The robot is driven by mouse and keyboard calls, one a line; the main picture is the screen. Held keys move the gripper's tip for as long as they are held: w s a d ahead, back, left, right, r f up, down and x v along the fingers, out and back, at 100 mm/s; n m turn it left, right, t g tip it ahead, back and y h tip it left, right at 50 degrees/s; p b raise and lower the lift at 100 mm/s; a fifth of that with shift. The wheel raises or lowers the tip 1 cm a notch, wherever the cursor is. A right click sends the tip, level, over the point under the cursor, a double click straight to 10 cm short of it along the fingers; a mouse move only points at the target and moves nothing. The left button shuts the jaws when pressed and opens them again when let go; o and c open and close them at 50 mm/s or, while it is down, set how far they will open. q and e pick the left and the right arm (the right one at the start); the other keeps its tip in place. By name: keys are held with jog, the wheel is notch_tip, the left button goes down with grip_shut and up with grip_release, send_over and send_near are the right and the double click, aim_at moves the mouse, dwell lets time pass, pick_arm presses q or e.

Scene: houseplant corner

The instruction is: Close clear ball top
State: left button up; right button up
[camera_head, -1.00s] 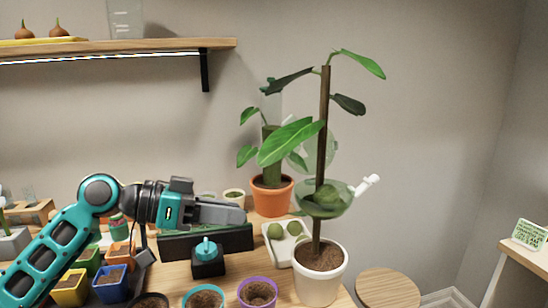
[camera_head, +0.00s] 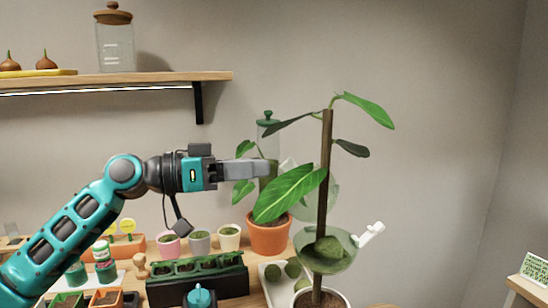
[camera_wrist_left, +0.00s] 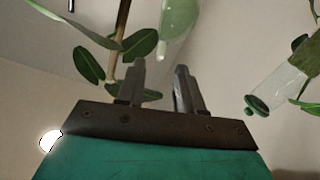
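The clear ball is on the plant's brown stake (camera_head: 325,150). Its lower greenish cup (camera_head: 345,258) holds a clump of moss (camera_head: 327,249), and a white handle (camera_head: 369,234) sticks out to the right. The clear ball top (camera_head: 322,200) stands up behind the stake, apart from the cup and partly hidden by a big leaf. My left gripper (camera_head: 262,168) is raised left of the stake, touching nothing I can make out. The left wrist view shows its fingers (camera_wrist_left: 159,68) apart and empty, with a translucent green shell (camera_wrist_left: 178,28) beyond them. My right gripper is out of view.
A second plant in an orange pot (camera_head: 268,236) and a clear green-capped bottle (camera_head: 267,128) stand behind. Leaves (camera_head: 290,194) hang close to my left gripper. A shelf (camera_head: 120,80) is above the arm. Small pots (camera_head: 199,242) and trays fill the table below.

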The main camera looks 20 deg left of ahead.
aim_at(280, 166)
pick_arm(q)
jog(key=shift+p+x, duration=0.4)
jog(key=shift+x, duration=1.8)
jog(key=shift+a, duration=0.1)
grip_shut()
